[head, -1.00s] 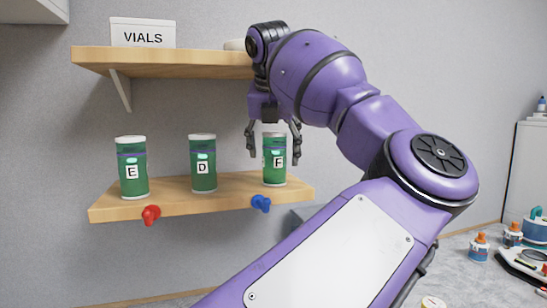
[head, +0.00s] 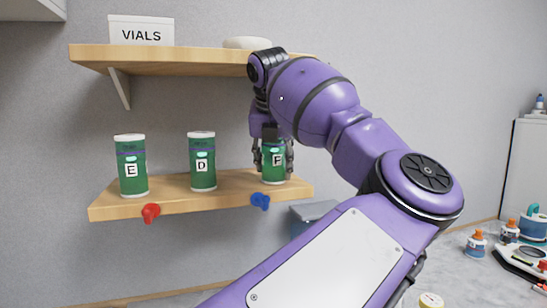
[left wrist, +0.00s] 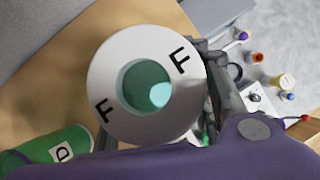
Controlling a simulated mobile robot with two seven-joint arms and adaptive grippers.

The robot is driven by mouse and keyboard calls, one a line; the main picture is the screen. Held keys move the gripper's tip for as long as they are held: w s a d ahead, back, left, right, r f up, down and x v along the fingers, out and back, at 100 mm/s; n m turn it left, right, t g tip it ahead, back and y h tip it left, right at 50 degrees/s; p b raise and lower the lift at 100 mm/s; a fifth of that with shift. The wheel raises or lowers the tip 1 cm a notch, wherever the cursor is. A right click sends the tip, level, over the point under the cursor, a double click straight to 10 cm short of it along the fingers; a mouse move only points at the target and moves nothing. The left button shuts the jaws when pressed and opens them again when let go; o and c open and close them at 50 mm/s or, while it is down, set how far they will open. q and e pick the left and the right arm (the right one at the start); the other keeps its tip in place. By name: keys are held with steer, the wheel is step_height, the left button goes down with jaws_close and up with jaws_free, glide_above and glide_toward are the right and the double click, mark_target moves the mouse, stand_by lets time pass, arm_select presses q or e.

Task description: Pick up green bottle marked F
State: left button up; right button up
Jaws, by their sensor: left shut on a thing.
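The green bottle marked F (head: 275,165) stands upright on the lower wooden shelf, at its right end. My left gripper (head: 273,160) has come down over it from above, with a finger on each side, and is shut on it. The bottle's top is hidden by the gripper in the head view. In the left wrist view its white lid (left wrist: 110,62), marked F twice, fills the middle around a greenish centre. My right gripper does not show.
Green bottles E (head: 131,168) and D (head: 202,165) stand to the left on the lower shelf (head: 170,203). Red (head: 150,212) and blue (head: 260,200) knobs are on its front edge. The upper shelf (head: 180,60), with a VIALS box (head: 142,32), is close above my gripper.

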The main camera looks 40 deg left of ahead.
arm_select(q)
steer(key=shift+c, duration=0.7)
